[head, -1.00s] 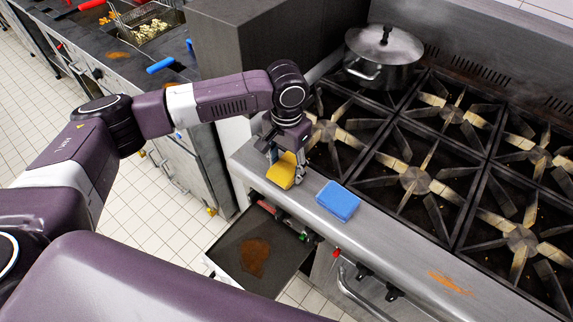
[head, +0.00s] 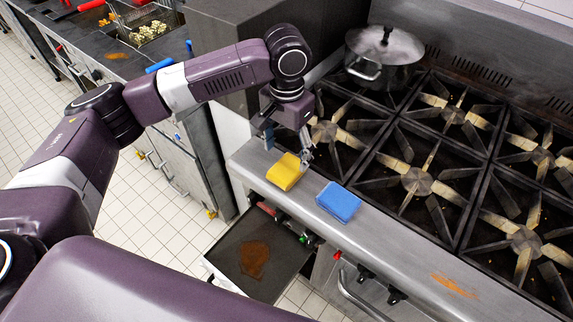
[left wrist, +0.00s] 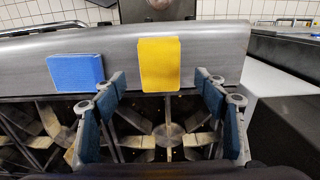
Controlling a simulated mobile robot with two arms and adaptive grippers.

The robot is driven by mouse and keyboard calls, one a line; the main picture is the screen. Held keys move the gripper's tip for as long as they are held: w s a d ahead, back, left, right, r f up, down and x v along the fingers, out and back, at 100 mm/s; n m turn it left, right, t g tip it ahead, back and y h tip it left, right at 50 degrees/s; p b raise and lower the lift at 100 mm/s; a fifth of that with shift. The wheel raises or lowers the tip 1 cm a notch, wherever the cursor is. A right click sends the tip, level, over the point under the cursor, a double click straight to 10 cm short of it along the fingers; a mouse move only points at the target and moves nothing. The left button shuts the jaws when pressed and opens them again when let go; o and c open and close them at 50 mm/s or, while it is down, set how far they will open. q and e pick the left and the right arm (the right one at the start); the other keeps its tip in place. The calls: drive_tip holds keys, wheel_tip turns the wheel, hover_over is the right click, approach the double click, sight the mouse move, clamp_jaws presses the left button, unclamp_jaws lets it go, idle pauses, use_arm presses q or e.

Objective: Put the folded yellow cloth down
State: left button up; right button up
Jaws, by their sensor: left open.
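The folded yellow cloth (head: 285,172) lies on the steel front ledge of the stove, left of a blue cloth or sponge (head: 338,201). In the left wrist view the yellow cloth (left wrist: 159,64) lies flat on the ledge, between and beyond the fingers. My left gripper (head: 287,143) is open and empty, just above and behind the yellow cloth, apart from it. Its spread fingers also show in the left wrist view (left wrist: 161,105). My right gripper is not in view.
Burner grates (head: 415,180) fill the stove top behind the ledge (head: 398,246). A lidded steel pot (head: 384,58) stands at the back left. An orange-brown smear (head: 455,286) marks the ledge at right. A stained open tray or drawer (head: 232,245) juts out below.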

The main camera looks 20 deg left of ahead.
sight(287, 169)
use_arm(q)
wheel_tip(287, 169, up, 6)
drive_tip(key=shift+f+b, duration=0.15)
drive_tip(key=shift+b, duration=0.2)
idle(0.4)
